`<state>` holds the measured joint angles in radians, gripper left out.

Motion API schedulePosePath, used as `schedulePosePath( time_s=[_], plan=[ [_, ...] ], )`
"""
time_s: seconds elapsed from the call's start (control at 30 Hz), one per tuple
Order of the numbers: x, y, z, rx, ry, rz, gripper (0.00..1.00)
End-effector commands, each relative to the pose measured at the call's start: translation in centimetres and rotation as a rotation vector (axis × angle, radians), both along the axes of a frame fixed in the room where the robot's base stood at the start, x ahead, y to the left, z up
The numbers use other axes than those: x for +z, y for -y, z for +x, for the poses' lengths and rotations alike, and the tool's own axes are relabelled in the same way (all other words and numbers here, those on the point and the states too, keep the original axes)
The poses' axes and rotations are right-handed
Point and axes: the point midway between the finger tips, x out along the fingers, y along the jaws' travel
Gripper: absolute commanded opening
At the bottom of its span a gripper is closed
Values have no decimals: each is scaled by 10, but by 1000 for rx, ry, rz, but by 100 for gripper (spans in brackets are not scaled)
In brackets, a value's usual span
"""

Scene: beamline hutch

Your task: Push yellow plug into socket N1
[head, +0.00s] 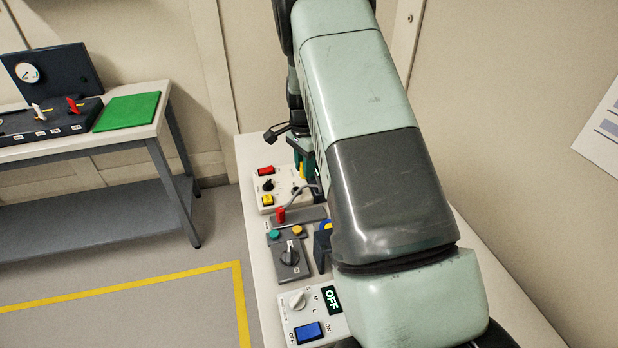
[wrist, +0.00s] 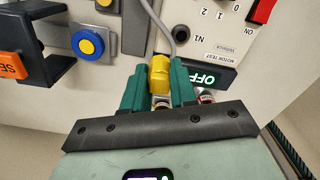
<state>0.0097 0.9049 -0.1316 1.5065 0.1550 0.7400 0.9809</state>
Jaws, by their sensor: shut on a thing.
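My gripper (wrist: 160,88) has green fingers and is shut on the yellow plug (wrist: 159,73) in the wrist view. A grey cable runs from the plug toward the top of that view. The plug is close to the white motor test panel (wrist: 228,50), which has the label N1 (wrist: 201,38). In the head view the yellow plug (head: 302,170) shows beside the motor test panel (head: 290,188), and my arm hides much of the gripper.
A white box with a blue rocker (head: 308,332) is in front.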

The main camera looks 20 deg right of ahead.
Motion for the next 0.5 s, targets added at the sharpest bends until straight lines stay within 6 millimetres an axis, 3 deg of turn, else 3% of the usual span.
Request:
schedulePosePath(
  time_s=[0.1,0.2,0.5],
  plan=[
    [2,-11,21,-1,2,-1,0],
    [4,-15,30,-4,-1,-1,0],
    [-14,-17,33,-5,-2,-1,0]
  ],
)
